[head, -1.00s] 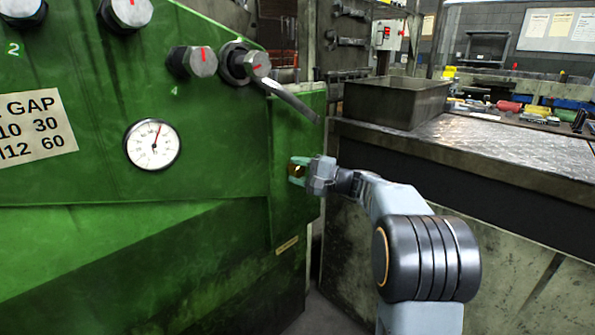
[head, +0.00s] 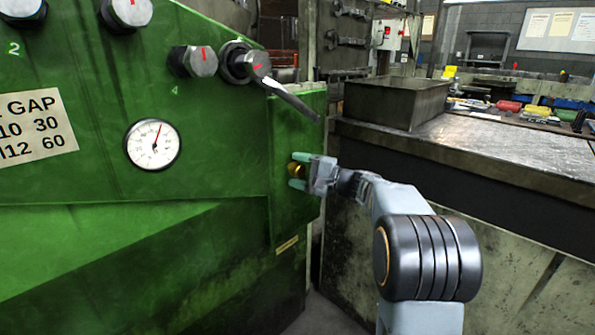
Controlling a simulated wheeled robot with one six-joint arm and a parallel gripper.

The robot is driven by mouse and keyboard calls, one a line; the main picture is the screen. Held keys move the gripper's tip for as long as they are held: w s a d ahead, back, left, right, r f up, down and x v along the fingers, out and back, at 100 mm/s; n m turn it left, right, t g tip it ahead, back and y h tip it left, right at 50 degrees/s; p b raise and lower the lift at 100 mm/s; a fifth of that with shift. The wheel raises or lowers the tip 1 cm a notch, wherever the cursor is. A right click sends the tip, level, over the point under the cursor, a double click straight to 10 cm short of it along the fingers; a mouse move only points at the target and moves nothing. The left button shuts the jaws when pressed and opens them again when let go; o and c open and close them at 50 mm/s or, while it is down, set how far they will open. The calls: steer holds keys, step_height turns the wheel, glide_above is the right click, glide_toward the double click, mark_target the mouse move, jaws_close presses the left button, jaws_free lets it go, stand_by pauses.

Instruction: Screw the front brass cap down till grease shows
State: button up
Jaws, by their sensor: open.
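The brass cap (head: 295,170) sits on the green side panel of the machine, at the middle of the head view. My gripper (head: 298,171) is at the cap from the right, its two green-tipped fingers open, one above and one below the cap. A gap shows between the fingers and the brass. Part of the cap is hidden by the gripper. I see no grease at this size, and only this one brass cap shows.
A steel lever (head: 291,99) slants down above my gripper. A dial gauge (head: 152,144) and several hex knobs are on the green machine (head: 215,160). A metal-topped bench (head: 500,145) with an open bin (head: 395,103) stands at the right.

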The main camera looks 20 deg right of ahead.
steer(key=r+p+v, duration=0.1)
steer(key=p+v, duration=0.1)
steer(key=v, duration=1.1)
steer(key=shift+s+d+f, duration=0.2)
steer(key=shift+d+f, duration=0.05)
steer(key=shift+f, duration=0.25)
